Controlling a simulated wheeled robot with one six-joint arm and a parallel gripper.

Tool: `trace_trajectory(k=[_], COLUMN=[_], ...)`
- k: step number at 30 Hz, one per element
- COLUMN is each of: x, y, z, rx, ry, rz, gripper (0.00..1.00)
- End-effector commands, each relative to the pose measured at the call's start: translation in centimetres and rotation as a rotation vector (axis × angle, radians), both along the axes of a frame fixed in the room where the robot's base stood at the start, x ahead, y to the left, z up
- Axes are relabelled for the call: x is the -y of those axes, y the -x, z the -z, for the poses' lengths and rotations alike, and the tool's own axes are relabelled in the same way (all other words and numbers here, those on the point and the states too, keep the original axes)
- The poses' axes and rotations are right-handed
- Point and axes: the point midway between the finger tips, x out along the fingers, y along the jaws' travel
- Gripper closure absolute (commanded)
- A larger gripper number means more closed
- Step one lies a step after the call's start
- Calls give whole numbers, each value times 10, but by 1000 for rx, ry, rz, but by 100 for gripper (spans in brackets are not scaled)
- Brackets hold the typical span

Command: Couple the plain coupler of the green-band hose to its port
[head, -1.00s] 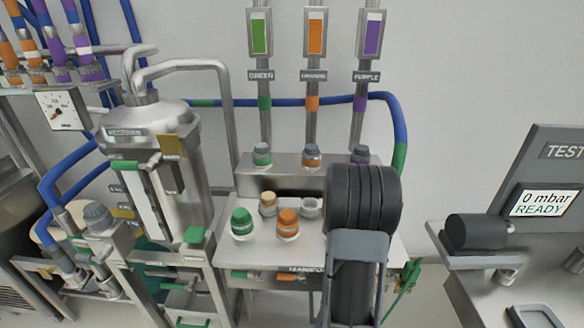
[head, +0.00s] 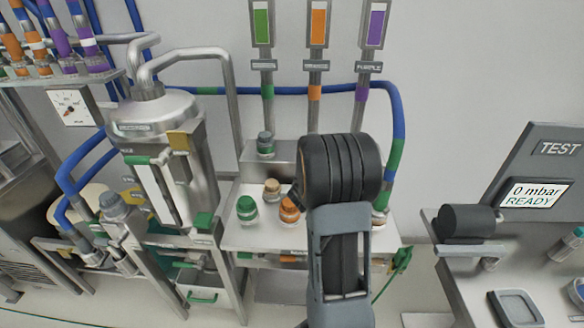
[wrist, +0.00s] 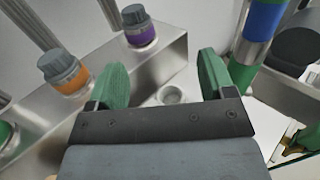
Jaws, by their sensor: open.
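A blue hose (head: 398,120) with a green band (head: 394,160) runs along the wall behind the pipes and bends down at the right of the manifold shelf. In the wrist view, a blue section (wrist: 264,18), metal sleeve and green band (wrist: 240,76) stand just right of my right finger. I cannot tell the coupler end clearly. My gripper (wrist: 163,80) is open, its green-padded fingers apart above the shelf, with nothing between them. The manifold has a grey-topped green-banded fitting (head: 265,144); the wrist view shows orange (wrist: 65,72) and purple (wrist: 140,26) ones.
A green cap (head: 247,210), an orange cap (head: 289,212) and a tan one (head: 272,189) sit on the shelf (head: 240,238). A steel vessel (head: 160,150) stands left; a test bench (head: 450,270) reading "0 mbar READY" stands right.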

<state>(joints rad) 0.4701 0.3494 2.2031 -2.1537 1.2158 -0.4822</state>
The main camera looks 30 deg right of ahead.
Motion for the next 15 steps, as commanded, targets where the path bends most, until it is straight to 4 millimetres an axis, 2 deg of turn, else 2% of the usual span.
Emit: trace_trajectory(k=[6, 15], x=[-39, -92], y=[-28, -57], z=[-2, -2], rx=[0, -1], ry=[0, 1], rz=[-137, -311], gripper=[24, 24])
